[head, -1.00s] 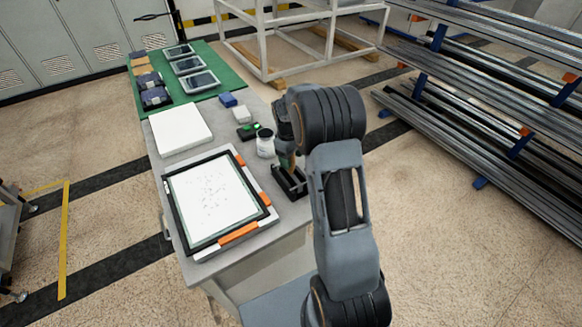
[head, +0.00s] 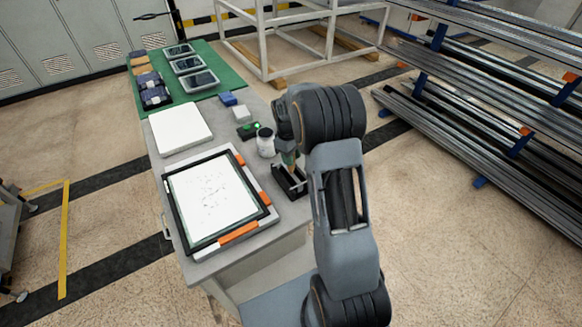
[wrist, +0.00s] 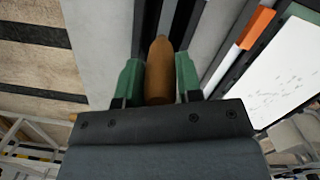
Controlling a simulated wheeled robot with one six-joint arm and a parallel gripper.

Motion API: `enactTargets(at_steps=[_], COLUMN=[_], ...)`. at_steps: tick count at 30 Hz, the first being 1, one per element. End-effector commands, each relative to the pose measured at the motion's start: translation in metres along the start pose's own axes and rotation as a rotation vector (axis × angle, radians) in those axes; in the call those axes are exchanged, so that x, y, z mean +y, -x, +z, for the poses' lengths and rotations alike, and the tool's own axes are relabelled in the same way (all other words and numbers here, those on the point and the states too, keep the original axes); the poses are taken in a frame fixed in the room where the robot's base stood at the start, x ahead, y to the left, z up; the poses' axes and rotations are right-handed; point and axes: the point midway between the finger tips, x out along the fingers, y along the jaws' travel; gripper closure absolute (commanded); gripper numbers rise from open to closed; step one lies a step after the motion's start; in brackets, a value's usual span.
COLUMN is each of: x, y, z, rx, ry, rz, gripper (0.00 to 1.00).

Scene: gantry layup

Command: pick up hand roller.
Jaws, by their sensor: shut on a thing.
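The hand roller (wrist: 159,75) shows in the wrist view as a brown, rounded handle between the two green fingers of my gripper (wrist: 158,78). My gripper is shut on this handle. In the head view my gripper (head: 290,162) points down over a black cradle (head: 290,183) at the right edge of the bench. The roller's working end is hidden, and I cannot tell whether it touches the cradle.
Left of the cradle lies a black-framed white panel (head: 213,201) with orange clamps. A white jar (head: 266,146) stands just behind the cradle. A white slab (head: 180,129) and a green mat (head: 215,88) lie farther back. Metal racks (head: 490,90) stand at the right.

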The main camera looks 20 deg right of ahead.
Motion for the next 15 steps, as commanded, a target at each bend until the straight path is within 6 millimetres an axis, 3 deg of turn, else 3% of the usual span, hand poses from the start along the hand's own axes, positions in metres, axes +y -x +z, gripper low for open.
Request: enactTargets(at_steps=[10, 15], x=[0.001, 0.001], y=[0.005, 0.020], z=[0.000, 0.002], rx=[0.002, 0.004], ry=[0.000, 0.000], rz=[0.002, 0.004], gripper=[1.00, 1.00])
